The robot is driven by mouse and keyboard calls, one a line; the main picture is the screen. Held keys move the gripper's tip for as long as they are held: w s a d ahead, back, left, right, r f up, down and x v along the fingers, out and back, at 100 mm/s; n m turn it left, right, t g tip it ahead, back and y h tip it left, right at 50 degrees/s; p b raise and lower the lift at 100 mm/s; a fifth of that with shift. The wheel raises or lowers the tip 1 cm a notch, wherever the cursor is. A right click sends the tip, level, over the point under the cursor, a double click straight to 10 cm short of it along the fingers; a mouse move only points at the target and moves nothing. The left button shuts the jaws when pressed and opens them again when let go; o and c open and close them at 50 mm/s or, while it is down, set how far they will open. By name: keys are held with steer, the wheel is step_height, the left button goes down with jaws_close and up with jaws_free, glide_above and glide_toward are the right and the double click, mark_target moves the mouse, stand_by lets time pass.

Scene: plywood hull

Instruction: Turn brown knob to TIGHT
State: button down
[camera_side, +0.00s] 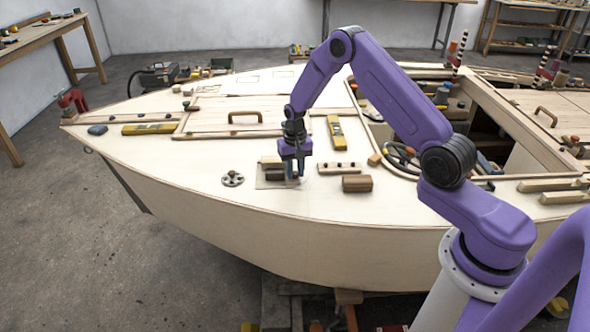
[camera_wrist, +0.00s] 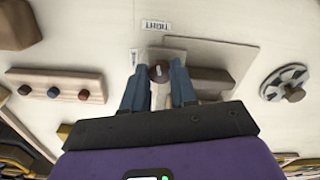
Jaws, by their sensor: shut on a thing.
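The brown knob (camera_wrist: 158,73) sits between my gripper's two blue fingers (camera_wrist: 159,68) in the wrist view, with a finger against each side. A small pale mark shows on its top; its exact pointing is hard to tell. The TIGHT label (camera_wrist: 156,26) appears upside down above the knob in the wrist view. A second small label (camera_wrist: 134,57) stands at the upper left of the knob and is not readable. In the side view my gripper (camera_side: 294,174) points down at the pale plate (camera_side: 262,184) on the deck, and hides the knob.
A dark brown block (camera_wrist: 215,82) lies on the plate beside the right finger. A slotted grey disc (camera_side: 232,180) is left of the plate in the side view. To the right are a wooden strip with small knobs (camera_side: 339,168) and a brown block (camera_side: 357,184).

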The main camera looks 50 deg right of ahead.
mark_target(295, 173)
steer(key=shift+w+m, duration=0.1)
steer(key=shift+m, duration=1.4)
steer(key=c, duration=0.9)
jaws_free()
steer(key=shift+r, duration=0.1)
steer(key=shift+r, duration=3.95)
